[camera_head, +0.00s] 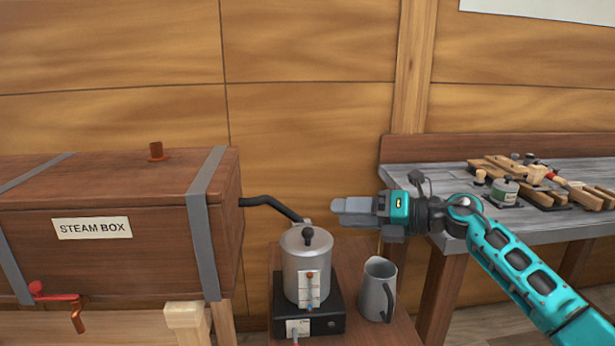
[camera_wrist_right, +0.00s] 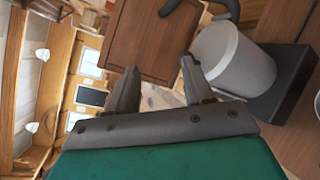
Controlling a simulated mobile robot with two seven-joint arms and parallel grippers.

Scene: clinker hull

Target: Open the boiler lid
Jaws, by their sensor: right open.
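The boiler (camera_head: 305,275) is a grey metal pot on a black burner base, left of centre-bottom in the head view. In the right wrist view the two fingers (camera_wrist_right: 158,82) stand apart. The boiler (camera_wrist_right: 236,60) is there beside the right-hand finger; its lid knob cannot be made out. My left gripper is out of view.
A black hose (camera_head: 270,204) runs from the steam box (camera_head: 110,225) to the boiler. A grey jug (camera_head: 377,290) stands right of the boiler on the wooden stand. A workbench (camera_head: 420,178) with wooden tools and a tin is on the right.

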